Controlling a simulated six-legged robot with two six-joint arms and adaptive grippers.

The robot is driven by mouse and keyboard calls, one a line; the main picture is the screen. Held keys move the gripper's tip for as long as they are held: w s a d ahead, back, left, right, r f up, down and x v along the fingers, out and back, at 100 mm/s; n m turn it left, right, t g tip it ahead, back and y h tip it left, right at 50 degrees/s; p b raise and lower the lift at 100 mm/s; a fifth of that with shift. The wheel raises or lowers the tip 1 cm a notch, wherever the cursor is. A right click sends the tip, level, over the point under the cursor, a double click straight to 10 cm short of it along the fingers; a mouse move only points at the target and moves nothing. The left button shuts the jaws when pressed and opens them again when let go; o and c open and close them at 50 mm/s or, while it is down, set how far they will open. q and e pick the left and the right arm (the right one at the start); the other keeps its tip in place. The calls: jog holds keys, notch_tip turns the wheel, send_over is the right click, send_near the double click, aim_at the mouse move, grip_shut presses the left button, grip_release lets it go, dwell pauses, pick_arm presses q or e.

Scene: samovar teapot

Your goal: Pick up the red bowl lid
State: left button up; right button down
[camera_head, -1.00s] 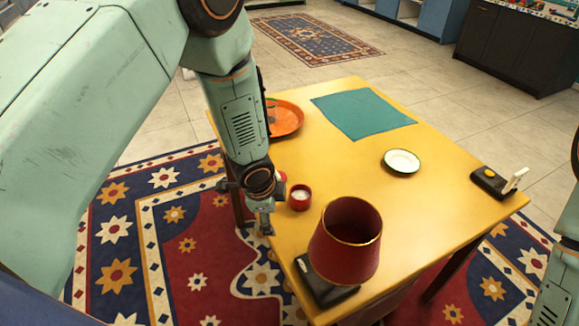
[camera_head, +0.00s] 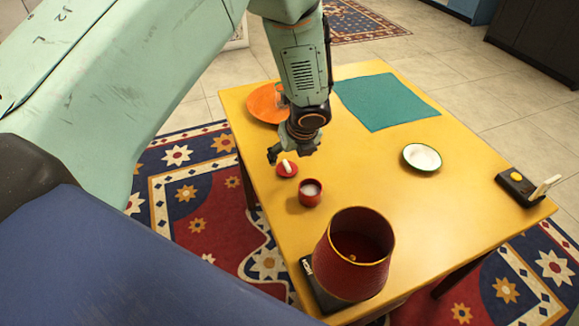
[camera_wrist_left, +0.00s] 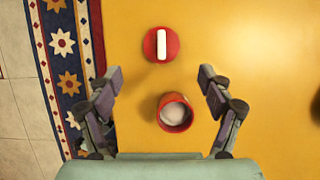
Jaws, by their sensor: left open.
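The red bowl lid (camera_head: 287,169) is a small red disc with a white bar handle, lying flat on the yellow table (camera_head: 443,209). In the left wrist view the lid (camera_wrist_left: 161,44) lies ahead of my open fingers, near the table's left edge. A small red bowl (camera_head: 311,192) with white contents stands beside it; in the wrist view this bowl (camera_wrist_left: 174,113) shows between the fingers. My left gripper (camera_head: 290,155) is above the table by the lid; its fingers are spread and empty in the wrist view (camera_wrist_left: 158,78). My right gripper is not in view.
A large red lampshade-like vessel (camera_head: 338,275) stands on a dark base (camera_head: 318,298) at the table's near edge. An orange plate (camera_head: 262,103), a teal cloth (camera_head: 385,101), a white dish (camera_head: 421,157) and a black device (camera_head: 515,184) lie farther off. The table's middle is clear.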

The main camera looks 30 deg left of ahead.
aim_at(287, 164)
pick_arm(q)
jog(key=x, duration=0.4)
jog(key=b+x, duration=0.1)
jog(key=x, duration=0.1)
jog(key=shift+w+a, duration=0.1)
jog(key=shift+w, duration=0.25)
jog(key=shift+w+a+f, duration=0.1)
jog(key=shift+f, duration=0.2)
jog(key=shift+a+f, duration=0.25)
jog(key=shift+w, duration=0.1)
